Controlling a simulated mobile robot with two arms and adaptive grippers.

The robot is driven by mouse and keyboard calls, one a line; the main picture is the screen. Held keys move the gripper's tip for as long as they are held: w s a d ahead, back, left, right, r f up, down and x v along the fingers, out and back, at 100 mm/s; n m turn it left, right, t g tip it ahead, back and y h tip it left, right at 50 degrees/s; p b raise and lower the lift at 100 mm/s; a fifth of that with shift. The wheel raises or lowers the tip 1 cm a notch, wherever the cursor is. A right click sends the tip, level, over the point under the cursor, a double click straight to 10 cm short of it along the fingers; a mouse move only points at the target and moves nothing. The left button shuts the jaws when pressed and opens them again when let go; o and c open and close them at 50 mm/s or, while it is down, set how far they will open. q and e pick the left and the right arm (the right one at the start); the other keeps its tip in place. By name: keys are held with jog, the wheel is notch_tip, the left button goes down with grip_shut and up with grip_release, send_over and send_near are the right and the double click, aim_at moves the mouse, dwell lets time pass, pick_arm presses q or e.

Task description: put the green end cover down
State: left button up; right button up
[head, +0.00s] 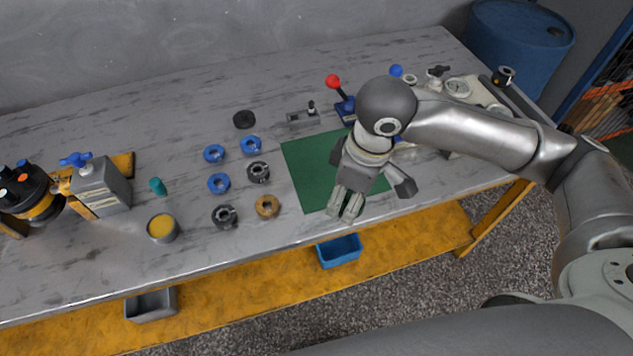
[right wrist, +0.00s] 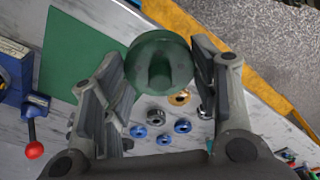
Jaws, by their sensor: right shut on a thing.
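The green end cover (right wrist: 160,62) is a round, dark green, slightly see-through-looking piece with a stub in its middle. My right gripper (right wrist: 162,62) is shut on it, with a finger on either side of its rim. In the head view my right gripper (head: 350,203) is over the front right part of the green mat (head: 305,165), fingers reaching toward the table's front edge. The cover is hidden behind the gripper there. The gap between cover and table cannot be judged exactly. My left gripper is not in view.
Several blue, dark and brass rings (head: 218,183) lie left of the mat. A red-knobbed lever device (head: 345,108) and a small grey fixture (head: 302,117) stand behind it. The mat's left part is bare.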

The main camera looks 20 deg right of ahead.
jog(key=w+f, duration=0.2)
jog(key=w, duration=0.4)
send_over(319, 191)
jog(key=s, duration=0.1)
jog(key=f, duration=0.6)
jog(key=shift+d+p, duration=0.2)
jog(key=shift+p, duration=0.2)
jog(key=shift+w+f, duration=0.2)
jog(key=shift+w, duration=0.05)
jog(key=shift+w+a+f, duration=0.1)
jog(key=shift+w+f, duration=0.25)
jog(key=shift+f, duration=0.1)
notch_tip(319, 191, down, 2)
jog(key=shift+s+f+p, duration=0.1)
jog(key=shift+f+p, duration=0.05)
jog(key=shift+p, duration=0.25)
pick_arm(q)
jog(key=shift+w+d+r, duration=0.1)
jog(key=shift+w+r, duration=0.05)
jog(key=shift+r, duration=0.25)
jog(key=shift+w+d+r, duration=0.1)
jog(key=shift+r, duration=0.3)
pick_arm(e)
jog(key=shift+f, duration=0.3)
jog(key=shift+f, duration=0.1)
jog(key=o, duration=1.2)
jog(key=shift+o, duration=0.2)
